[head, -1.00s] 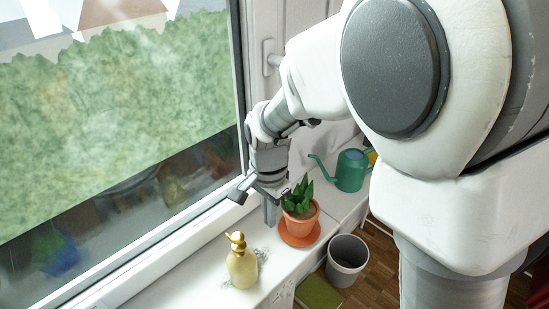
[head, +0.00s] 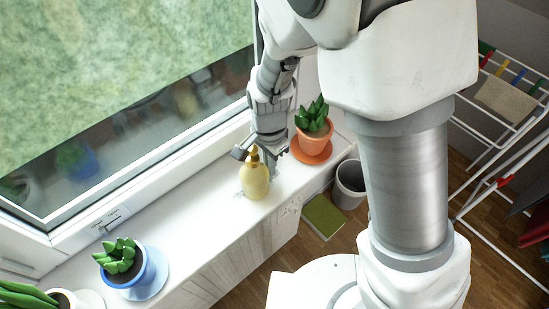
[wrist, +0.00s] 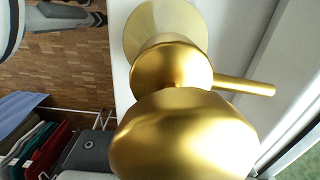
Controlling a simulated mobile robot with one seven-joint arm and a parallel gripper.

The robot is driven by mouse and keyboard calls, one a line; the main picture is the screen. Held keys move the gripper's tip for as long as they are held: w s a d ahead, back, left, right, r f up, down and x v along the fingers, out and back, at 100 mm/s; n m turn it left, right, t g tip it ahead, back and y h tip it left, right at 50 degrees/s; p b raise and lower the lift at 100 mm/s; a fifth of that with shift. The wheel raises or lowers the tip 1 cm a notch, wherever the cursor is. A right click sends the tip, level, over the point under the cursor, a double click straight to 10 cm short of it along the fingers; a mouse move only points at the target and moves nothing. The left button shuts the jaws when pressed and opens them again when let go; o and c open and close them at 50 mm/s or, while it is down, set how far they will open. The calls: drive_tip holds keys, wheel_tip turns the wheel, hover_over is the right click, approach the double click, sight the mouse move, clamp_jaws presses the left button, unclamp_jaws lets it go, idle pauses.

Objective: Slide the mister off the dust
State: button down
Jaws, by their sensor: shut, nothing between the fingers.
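The mister (head: 254,182), a pale yellow bottle with a gold pump top, stands upright on the white windowsill. Its gold top (wrist: 185,135) fills much of the wrist view, with the nozzle pointing right and a bit of pale body beyond. My gripper (head: 270,177) is shut and empty, pointing down just behind and right of the mister. Its fingertips are partly hidden, so I cannot tell whether they touch the bottle.
A potted succulent on an orange saucer (head: 312,152) stands right of my gripper. A blue-potted succulent (head: 122,265) stands at the sill's near left. The sill between it and the mister is clear. The window frame (head: 150,185) runs along the back; a bin (head: 349,185) stands on the floor.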

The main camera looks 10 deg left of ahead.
drive_tip(key=s+a+p, duration=0.1)
drive_tip(key=s+a, duration=0.2)
drive_tip(key=s+a+p, duration=0.2)
drive_tip(key=s+a, duration=0.1)
drive_tip(key=s, duration=0.1)
drive_tip(key=s+a+p, duration=0.1)
drive_tip(key=s+a, duration=0.2)
drive_tip(key=s, duration=0.1)
drive_tip(key=shift+s+a, duration=0.1)
